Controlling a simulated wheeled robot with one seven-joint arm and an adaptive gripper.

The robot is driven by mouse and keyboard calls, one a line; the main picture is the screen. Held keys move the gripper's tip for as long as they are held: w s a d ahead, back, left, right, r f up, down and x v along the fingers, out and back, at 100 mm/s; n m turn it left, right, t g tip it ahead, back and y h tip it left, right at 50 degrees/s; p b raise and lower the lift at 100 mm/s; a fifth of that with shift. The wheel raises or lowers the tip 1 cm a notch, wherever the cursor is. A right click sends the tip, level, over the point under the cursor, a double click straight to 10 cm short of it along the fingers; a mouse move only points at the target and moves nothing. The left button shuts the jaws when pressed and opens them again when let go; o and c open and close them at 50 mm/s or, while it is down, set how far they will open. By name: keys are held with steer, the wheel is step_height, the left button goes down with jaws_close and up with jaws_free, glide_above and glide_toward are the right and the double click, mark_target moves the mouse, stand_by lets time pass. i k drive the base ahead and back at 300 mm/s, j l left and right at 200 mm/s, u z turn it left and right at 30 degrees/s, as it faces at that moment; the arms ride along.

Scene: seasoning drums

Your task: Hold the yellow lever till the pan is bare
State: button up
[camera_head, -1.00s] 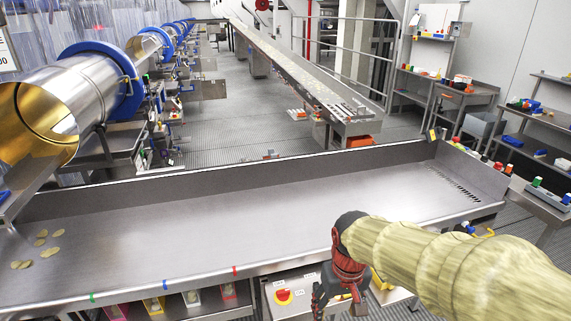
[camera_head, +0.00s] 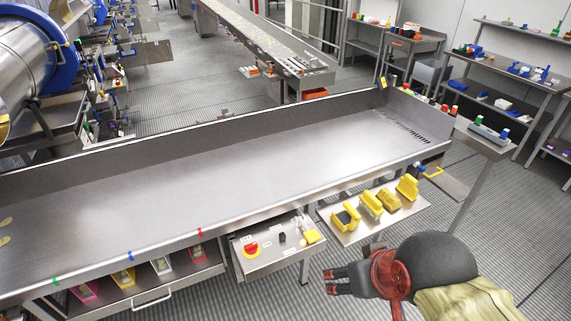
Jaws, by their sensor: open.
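The pan (camera_head: 220,185) is a long, shallow steel tray across the middle of the view. Most of its floor is bare; a few yellowish chips (camera_head: 5,232) lie at the left picture edge, where the pan is cut off. A small yellow part (camera_head: 312,236) also sits at the right of the control box; I cannot tell which is the lever. My gripper (camera_head: 328,281) is open and empty, fingers pointing left, in front of and below the control box, apart from both yellow parts.
The control box (camera_head: 270,252) has a red knob (camera_head: 251,250). A small shelf (camera_head: 345,238) right of it bears several yellow devices (camera_head: 371,205). Coloured bins (camera_head: 123,279) sit under the pan's front. Open floor (camera_head: 490,235) lies to the right.

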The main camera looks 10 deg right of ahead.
mark_target(312, 236)
steer(key=u, duration=1.6)
steer(key=l+z, duration=0.15)
steer(key=l, duration=0.2)
steer(key=i+l+z, duration=0.1)
steer(key=l, duration=0.3)
steer(key=i+l+z, duration=0.15)
steer(key=l, duration=0.2)
steer(key=i+l+z, duration=0.15)
steer(key=l, duration=0.2)
steer(key=k, duration=0.05)
